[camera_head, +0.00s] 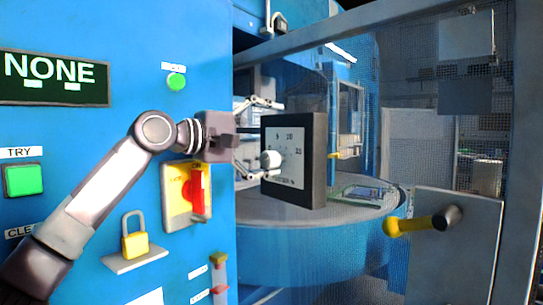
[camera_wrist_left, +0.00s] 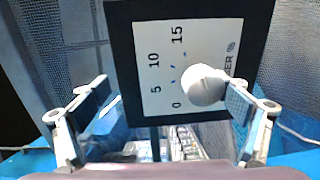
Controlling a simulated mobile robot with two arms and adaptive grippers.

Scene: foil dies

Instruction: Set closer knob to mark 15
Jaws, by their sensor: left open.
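The closer knob (camera_head: 271,160) is a white round knob on a dark-framed box with a white dial face (camera_head: 290,143). My left gripper (camera_head: 268,137) is open in front of the dial. In the left wrist view its fingers (camera_wrist_left: 172,108) are wide apart; the right finger is close beside the knob, and contact cannot be told. My right gripper is not in view.
A blue panel with a red-and-yellow switch (camera_head: 197,192), a yellow padlock (camera_head: 134,240) and green buttons (camera_head: 24,180) stands left. A round blue table (camera_head: 340,213) is behind the box. A mesh door with a yellow-ended handle (camera_head: 420,222) stands right.

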